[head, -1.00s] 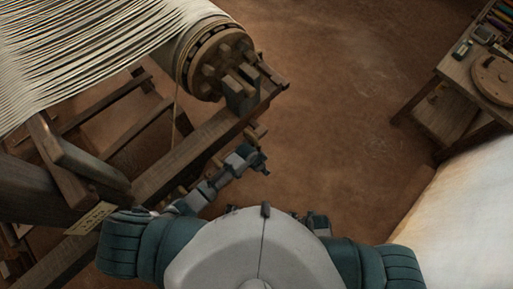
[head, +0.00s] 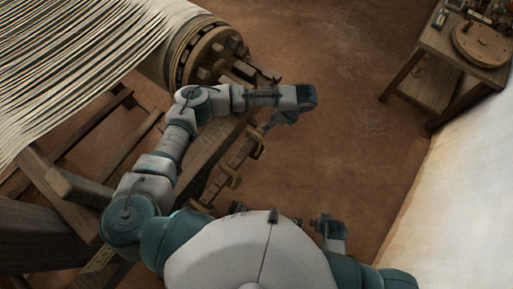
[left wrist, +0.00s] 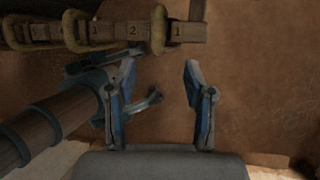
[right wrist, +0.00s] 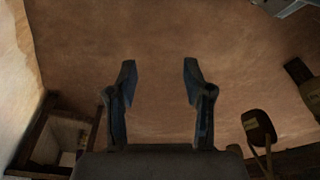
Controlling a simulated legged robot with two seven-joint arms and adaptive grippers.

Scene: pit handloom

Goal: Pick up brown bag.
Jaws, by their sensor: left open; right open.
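I cannot make out a brown bag for certain in any view. My left gripper (head: 285,118) is extended forward beside the loom's roller end, over the brown floor. In the left wrist view its two fingers (left wrist: 160,72) stand apart with nothing between them. My right gripper (head: 328,222) is low in front of my body. In the right wrist view its fingers (right wrist: 157,70) are apart and empty, facing bare floor. A dark brown rounded shape (right wrist: 258,128) shows at the right of that view, too dim to name.
A numbered wooden rail (left wrist: 110,32) with tan loops lies near my left gripper. The loom's roller (head: 212,55) is at upper left. A wooden table (head: 435,50) stands at upper right, above a white surface (head: 470,175). The middle floor is clear.

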